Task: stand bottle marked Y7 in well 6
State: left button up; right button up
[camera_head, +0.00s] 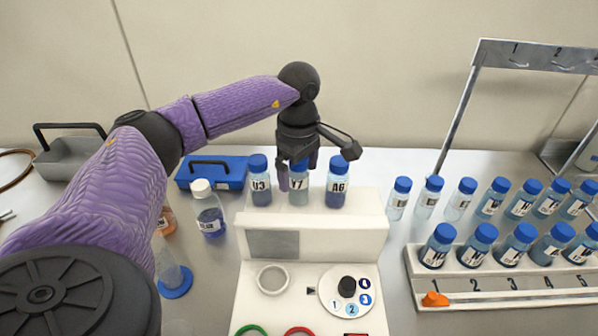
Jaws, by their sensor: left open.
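The bottle marked Y7 (298,192) stands upright at the back of a white device, between the bottle marked U3 (258,182) and the bottle marked A6 (337,184). My left gripper (298,172) points down over Y7, open, with its fingers around the upper part of the bottle. The gripper hides part of the cap, and I cannot tell whether the fingers touch it. A white rack (500,297) at the right has wells numbered 1 to 5 in view, with blue-capped bottles standing behind these numbers. Well 6 is not in view. My right gripper is not in view.
The white device (318,227) has a numbered dial (347,290). More blue-capped bottles (460,199) stand behind the rack, near a metal frame (459,110). A white-capped bottle (209,208), blue box (212,172) and grey toolbox (70,153) are at the left.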

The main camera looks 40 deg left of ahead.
pick_arm(q)
jog(key=shift+f, duration=0.35)
jog(key=shift+r, duration=0.1)
grip_shut()
